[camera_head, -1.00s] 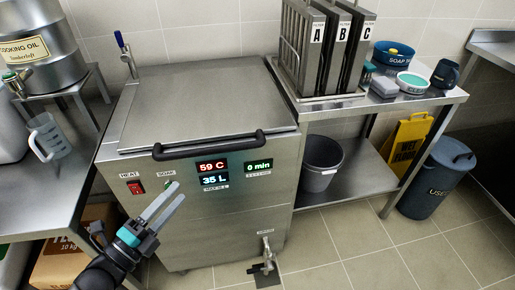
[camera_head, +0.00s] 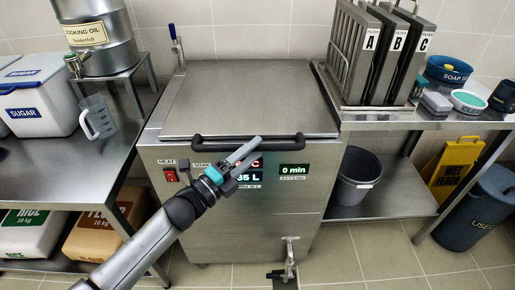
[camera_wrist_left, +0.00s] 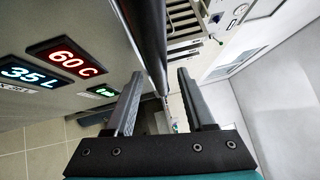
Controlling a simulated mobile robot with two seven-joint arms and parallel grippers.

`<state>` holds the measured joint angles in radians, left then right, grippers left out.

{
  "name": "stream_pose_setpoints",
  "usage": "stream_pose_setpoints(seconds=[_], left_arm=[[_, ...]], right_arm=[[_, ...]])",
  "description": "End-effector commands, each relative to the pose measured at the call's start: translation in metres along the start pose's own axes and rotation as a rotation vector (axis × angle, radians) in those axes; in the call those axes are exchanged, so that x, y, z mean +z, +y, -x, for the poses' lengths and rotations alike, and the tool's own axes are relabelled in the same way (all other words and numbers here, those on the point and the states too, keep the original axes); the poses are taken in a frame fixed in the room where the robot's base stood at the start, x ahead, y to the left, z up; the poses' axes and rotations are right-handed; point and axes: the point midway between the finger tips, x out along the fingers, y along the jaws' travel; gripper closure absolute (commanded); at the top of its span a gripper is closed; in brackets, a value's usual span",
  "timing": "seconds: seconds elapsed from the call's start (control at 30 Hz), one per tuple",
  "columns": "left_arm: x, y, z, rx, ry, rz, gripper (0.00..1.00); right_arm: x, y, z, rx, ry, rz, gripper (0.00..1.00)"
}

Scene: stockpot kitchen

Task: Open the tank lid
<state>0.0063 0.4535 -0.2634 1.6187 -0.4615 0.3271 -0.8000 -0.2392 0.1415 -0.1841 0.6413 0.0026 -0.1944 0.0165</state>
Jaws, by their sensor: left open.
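The steel tank (camera_head: 232,225) stands in the middle of the head view, with its flat lid (camera_head: 250,98) lying shut on top. A black bar handle (camera_head: 285,144) runs along the lid's front edge. My left gripper (camera_head: 258,147) is open at the front of the handle, near its middle, over the red display. In the left wrist view the dark handle bar (camera_wrist_left: 150,42) lies in line with the gap between the open fingers (camera_wrist_left: 160,98). I cannot tell whether they touch it. My right gripper is not in view.
Filters A, B and C (camera_head: 372,50) stand in a rack on the right-hand table, close to the tank. A grey bucket (camera_head: 358,178) sits on the shelf below. A table with a jug (camera_head: 97,118) is at the left. A drain tap (camera_head: 290,258) sticks out low on the tank.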

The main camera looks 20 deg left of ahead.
Motion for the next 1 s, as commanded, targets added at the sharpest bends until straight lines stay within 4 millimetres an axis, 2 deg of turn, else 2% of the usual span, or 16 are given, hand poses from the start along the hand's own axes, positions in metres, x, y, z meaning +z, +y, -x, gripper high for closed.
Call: stream_pose_setpoints(seconds=[0.2,0.57,1.0], left_arm=[[0.000,0.001,-0.018,0.001,0.000,0.000,0.45],[0.000,0.001,-0.021,0.001,0.000,0.001,0.45],[0.000,0.001,-0.021,0.001,0.000,0.001,0.95]], right_arm=[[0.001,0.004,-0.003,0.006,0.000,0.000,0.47],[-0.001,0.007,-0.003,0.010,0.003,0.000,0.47],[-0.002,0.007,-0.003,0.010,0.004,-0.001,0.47]])
